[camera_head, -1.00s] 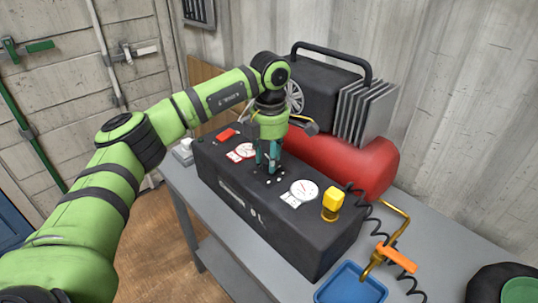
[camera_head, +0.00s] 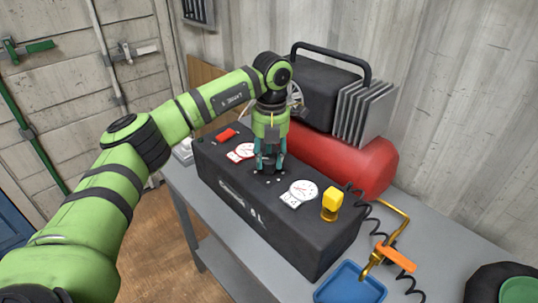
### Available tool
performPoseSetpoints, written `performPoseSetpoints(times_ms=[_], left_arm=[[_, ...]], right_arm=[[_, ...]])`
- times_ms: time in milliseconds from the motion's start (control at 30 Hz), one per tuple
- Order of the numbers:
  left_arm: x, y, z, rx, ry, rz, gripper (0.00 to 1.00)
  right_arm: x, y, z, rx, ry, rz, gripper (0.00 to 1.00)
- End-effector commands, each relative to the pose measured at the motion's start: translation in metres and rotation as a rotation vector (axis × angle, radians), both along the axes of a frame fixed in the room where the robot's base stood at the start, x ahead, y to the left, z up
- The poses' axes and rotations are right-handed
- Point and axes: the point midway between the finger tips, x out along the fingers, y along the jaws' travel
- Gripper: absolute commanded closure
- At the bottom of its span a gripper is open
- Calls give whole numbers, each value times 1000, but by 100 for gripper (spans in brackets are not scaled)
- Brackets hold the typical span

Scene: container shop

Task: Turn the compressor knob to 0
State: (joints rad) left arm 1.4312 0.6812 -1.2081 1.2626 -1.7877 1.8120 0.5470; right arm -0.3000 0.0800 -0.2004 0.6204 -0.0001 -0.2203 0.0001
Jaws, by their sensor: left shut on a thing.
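The compressor stands on a grey table, with a black control box (camera_head: 275,222) in front and a red tank (camera_head: 362,160) behind. Two round white gauges sit on the box top, one on the left (camera_head: 241,152) and one on the right (camera_head: 300,192). My left gripper (camera_head: 269,169) points straight down at the box top between the gauges, shut on the knob there. The knob is mostly hidden by the fingers. Small white marks show on the box around the fingertips. My right gripper is not in view.
A red switch (camera_head: 227,135) and a yellow knob (camera_head: 331,201) are on the box. A blue tray (camera_head: 350,284), a brass pipe with an orange handle (camera_head: 396,258) and a black coiled hose lie at the right. Bare table (camera_head: 440,250) shows there.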

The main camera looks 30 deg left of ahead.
Motion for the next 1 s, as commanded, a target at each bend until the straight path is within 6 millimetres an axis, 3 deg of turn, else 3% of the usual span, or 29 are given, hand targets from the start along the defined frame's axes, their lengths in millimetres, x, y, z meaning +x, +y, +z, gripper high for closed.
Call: performPoseSetpoints(times_ms=[300,833,867,900,1000], left_arm=[[-1,-1,-3,0,8,113,93],[-1,-1,-3,0,7,136,93],[-1,-1,-3,0,7,136,52],[-1,-1,-3,0,7,136,36],[-1,0,-2,0,5,136,36]], right_arm=[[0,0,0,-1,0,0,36],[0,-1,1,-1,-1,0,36],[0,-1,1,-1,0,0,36],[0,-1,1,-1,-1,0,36],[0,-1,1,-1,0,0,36]])
